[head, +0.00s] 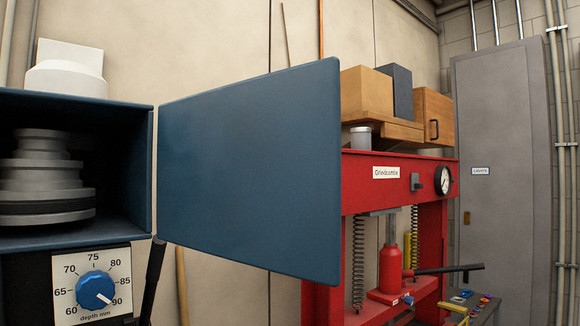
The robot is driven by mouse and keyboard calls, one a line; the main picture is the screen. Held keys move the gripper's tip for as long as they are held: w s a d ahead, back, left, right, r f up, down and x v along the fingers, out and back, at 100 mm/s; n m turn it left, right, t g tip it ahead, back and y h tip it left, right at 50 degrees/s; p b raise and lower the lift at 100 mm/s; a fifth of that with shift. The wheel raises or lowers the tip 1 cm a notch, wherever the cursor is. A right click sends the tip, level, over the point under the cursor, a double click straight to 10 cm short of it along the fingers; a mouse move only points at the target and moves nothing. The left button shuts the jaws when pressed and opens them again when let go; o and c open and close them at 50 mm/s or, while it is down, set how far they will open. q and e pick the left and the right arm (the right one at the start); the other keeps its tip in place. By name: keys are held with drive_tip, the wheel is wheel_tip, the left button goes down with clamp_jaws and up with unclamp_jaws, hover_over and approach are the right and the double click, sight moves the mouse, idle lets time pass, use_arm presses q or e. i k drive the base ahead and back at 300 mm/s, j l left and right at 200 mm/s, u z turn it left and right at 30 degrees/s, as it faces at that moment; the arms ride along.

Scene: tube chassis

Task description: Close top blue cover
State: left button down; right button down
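The top blue cover (250,170) is a flat dark blue panel in the middle of the head view. It stands swung open, out to the right of the blue housing (141,165) at the left. The housing's front is open, and stacked grey pulleys (44,180) show inside it. A narrow gap with wall behind it shows between the housing's edge and the cover's left edge. Neither of my grippers is in view.
Below the housing is a depth dial with a blue knob (95,288). A red press (400,185) with boxes and a wooden cabinet (432,116) on top stands behind the cover to the right. A grey metal locker (500,150) is at the far right.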

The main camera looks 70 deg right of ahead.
sight(249, 172)
drive_tip(key=k+l, duration=0.15)
drive_tip(key=l, duration=0.25)
drive_tip(key=k+l, duration=0.1)
drive_tip(key=l, duration=0.35)
drive_tip(key=k+l, duration=0.15)
drive_tip(key=l, duration=0.25)
drive_tip(key=k+l, duration=0.15)
drive_tip(key=l, duration=0.3)
